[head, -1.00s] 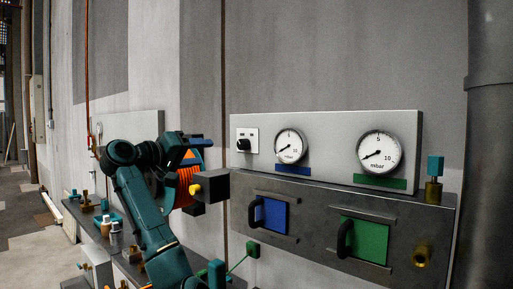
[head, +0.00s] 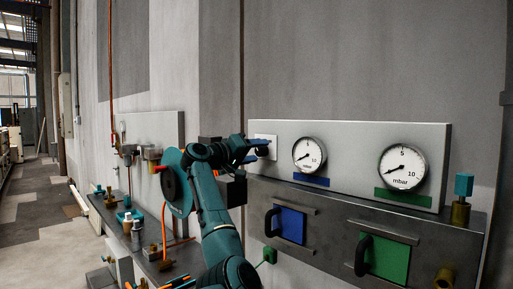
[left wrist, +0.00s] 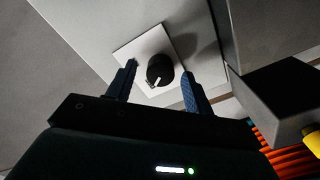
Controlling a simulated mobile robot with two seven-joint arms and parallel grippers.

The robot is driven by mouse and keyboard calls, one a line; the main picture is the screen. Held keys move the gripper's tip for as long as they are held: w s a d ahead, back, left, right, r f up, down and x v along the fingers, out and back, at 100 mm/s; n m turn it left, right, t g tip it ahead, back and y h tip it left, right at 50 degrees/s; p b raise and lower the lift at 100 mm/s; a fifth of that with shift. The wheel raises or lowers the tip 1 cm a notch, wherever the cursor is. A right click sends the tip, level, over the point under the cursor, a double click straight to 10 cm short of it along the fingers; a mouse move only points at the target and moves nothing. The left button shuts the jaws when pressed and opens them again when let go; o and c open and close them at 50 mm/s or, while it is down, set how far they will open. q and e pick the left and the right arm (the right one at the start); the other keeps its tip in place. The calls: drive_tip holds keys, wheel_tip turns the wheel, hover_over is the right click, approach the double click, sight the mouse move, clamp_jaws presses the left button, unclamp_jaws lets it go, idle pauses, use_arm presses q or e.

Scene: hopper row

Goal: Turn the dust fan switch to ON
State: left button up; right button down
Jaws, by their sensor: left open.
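The dust fan switch is a black rotary knob (left wrist: 160,70) with a white pointer mark, on a white square plate (left wrist: 146,44). In the left wrist view the mark points toward the bottom of the picture; no label is readable there. In the head view the plate (head: 273,154) is at the left end of the grey gauge panel, and my gripper mostly hides the knob. My left gripper (head: 262,144) is open at the plate. In the left wrist view its two blue fingers (left wrist: 159,69) stand either side of the knob, with gaps visible. My right gripper is not in view.
Two round gauges (head: 309,155) (head: 404,172) sit right of the switch. Below are a blue hatch (head: 290,225) and a green hatch (head: 388,259) with black handles. A black box (left wrist: 270,98) with a yellow part (left wrist: 313,141) is close beside my left gripper.

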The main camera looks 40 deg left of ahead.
use_arm(q)
drive_tip(key=shift+w, duration=0.45)
drive_tip(key=shift+c, duration=0.2)
drive_tip(key=c, duration=0.9)
drive_tip(key=shift+c, duration=0.2)
